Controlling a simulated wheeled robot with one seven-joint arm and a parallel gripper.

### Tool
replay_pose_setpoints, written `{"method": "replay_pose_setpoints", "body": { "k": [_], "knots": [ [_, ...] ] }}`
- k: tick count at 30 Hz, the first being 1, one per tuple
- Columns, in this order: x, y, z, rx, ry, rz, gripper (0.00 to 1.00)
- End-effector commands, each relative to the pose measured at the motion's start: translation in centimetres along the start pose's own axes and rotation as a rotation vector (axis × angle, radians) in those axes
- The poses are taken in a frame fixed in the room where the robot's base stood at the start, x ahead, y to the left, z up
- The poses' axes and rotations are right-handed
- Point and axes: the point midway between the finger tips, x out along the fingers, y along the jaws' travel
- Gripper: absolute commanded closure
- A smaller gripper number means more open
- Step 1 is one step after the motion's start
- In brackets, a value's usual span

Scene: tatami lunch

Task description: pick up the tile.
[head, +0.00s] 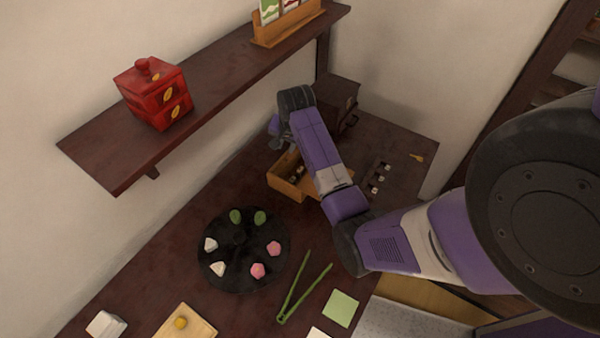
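Several small pale tiles sit in a dark slotted holder (380,178) on the table, right of my forearm. An open wooden drawer or box (287,187) stands left of my forearm, with small dark and pale pieces inside (297,172). I cannot tell which piece is the tile of the task. My gripper (275,140) shows only in part, beyond and above the box, near the wall side. My wrist hides most of it. I cannot see whether its fingers are open or hold anything.
A dark wooden chest (339,97) stands behind my wrist. A black round plate (240,280) carries pink, white and green sweets. Green tongs (300,290) and a green paper (341,308) lie nearby. A wall shelf (215,85) with a red box (153,93) overhangs the table.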

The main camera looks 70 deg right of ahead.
Motion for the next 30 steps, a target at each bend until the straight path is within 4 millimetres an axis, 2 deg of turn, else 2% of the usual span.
{"method": "replay_pose_setpoints", "body": {
  "k": [1,6,11,20,30],
  "knots": [
    [-0.4,0.9,-0.5,0.061,-0.054,0.057,0.76],
    [-1.7,3.5,0.4,0.206,-0.193,0.211,0.76],
    [-2.0,4.5,1.1,0.256,-0.241,0.272,0.76],
    [0.6,5.3,2.0,0.259,-0.244,0.276,0.76],
    [4.5,6.5,3.4,0.258,-0.244,0.275,0.76]
  ]
}}
